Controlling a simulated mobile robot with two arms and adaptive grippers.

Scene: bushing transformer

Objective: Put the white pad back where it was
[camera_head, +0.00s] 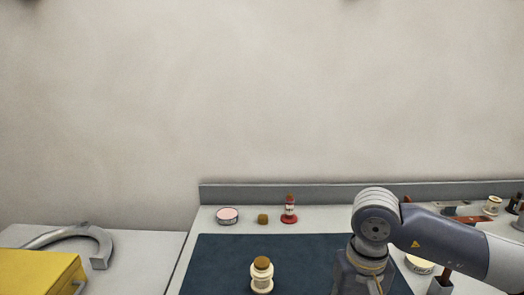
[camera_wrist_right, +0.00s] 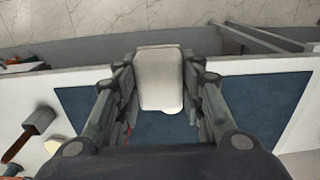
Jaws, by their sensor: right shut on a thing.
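The white pad (camera_wrist_right: 159,80) is a pale block with rounded corners. In the right wrist view my right gripper (camera_wrist_right: 162,98) is shut on it, one finger on each side. The dark blue mat (camera_wrist_right: 255,105) lies below and beyond the pad; I cannot tell the height between them. In the head view my right arm comes in from the right and points down over the right part of the mat (camera_head: 215,262). The fingers and the pad are not visible there. My left gripper is in neither view.
A cream bushing with a brown top (camera_head: 262,276) stands on the mat. Behind it are a round tub (camera_head: 227,216), a small brown piece (camera_head: 263,219) and a red-based bottle (camera_head: 289,212). A yellow box (camera_head: 38,274) and grey curved part (camera_head: 95,240) are left. Several items crowd the right.

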